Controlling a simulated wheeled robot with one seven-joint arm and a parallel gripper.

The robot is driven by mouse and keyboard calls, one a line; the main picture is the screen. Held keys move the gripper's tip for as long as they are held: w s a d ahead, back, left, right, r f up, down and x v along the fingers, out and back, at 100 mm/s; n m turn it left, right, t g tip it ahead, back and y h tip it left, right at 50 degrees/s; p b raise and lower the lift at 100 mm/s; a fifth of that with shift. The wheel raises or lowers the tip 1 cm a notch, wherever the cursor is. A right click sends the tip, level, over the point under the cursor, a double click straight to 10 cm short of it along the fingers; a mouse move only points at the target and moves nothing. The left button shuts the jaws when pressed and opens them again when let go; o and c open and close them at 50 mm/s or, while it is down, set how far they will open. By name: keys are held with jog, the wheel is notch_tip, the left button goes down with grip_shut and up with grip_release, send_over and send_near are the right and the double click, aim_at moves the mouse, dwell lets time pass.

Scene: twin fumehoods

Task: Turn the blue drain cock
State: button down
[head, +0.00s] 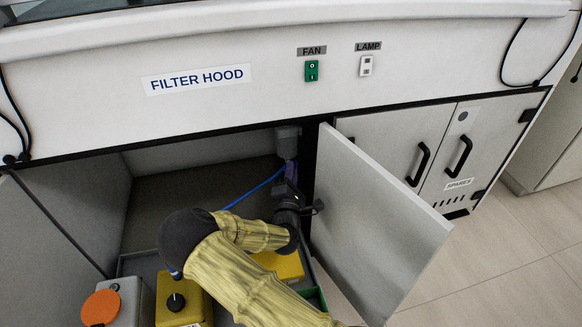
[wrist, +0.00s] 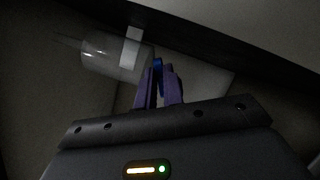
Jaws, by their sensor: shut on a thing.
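The blue drain cock (wrist: 158,63) shows in the wrist view as a small blue piece between the purple fingertips. My gripper (wrist: 159,78) is shut on it, with one finger on either side. A pale, translucent cylinder (wrist: 112,55) is just left of the fingers. In the head view my gripper (head: 291,172) reaches into the back right of the open cabinet, below a grey fitting (head: 287,140). The drain cock cannot be made out there, as my gripper and the fitting hide it.
An open cabinet door (head: 375,225) stands close to the right of my arm. A blue tube (head: 255,189) runs behind it. A grey container with an orange cap (head: 100,307) and a yellow container (head: 183,302) stand at the front left. The cabinet's back left floor is clear.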

jog(key=shift+r+m+g+p, duration=0.1)
jog(key=shift+m+g+p, duration=0.45)
jog(key=shift+m+p, duration=1.2)
jog(key=shift+m+g+p, duration=0.55)
jog(key=shift+m+p, duration=0.9)
jog(key=shift+p, duration=0.55)
jog(key=shift+a, duration=0.1)
jog(key=c, duration=1.5)
grip_release()
jog(key=shift+h+b, duration=0.3)
jog(key=shift+b, duration=0.25)
